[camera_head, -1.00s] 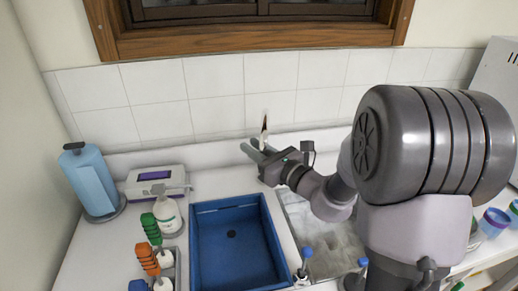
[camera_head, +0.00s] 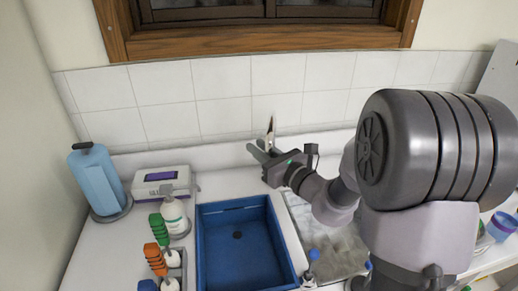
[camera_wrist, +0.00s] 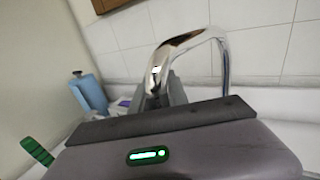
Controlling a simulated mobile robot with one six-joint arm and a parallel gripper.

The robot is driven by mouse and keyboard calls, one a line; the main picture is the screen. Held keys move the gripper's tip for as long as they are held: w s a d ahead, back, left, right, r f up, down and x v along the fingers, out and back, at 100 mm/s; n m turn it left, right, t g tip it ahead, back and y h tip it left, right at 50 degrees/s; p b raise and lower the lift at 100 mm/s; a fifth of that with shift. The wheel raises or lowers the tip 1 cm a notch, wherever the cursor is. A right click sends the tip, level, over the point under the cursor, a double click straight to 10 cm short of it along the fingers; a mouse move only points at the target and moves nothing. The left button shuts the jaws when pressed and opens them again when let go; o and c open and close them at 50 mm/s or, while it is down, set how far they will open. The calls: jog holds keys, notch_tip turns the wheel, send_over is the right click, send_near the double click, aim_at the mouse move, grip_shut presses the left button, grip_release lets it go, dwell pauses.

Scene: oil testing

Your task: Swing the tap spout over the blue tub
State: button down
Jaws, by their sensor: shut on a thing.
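The chrome tap spout (camera_wrist: 188,42) arches across the wrist view, and its end comes down between my gripper's fingers. In the head view only a thin upright piece of the spout (camera_head: 270,130) shows above my gripper (camera_head: 258,150); the rest is hidden. My gripper is shut on the spout; it also shows in the wrist view (camera_wrist: 163,92). The blue tub (camera_head: 203,245) is a rectangular basin with a dark drain, set in the counter at front left of my gripper. The gripper is behind the tub's right rear corner, beside the tub rather than over its middle.
A grey metal basin (camera_head: 325,240) lies right of the tub, partly covered by my arm. A white soap bottle (camera_head: 174,215), green and orange bottles (camera_head: 157,255) and a white device (camera_head: 160,185) stand left. A blue roll (camera_head: 97,180) is farther left. The tiled wall (camera_head: 220,90) is close behind.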

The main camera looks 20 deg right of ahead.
jog(key=shift+w+d+r, duration=0.1)
jog(key=shift+r, duration=0.15)
jog(key=c, duration=1.5)
grip_release()
jog(key=shift+c, duration=0.2)
jog(key=shift+o, duration=1.2)
jog(key=shift+w+d+f, duration=0.1)
jog(key=shift+w+f, duration=0.1)
jog(key=shift+s, duration=0.1)
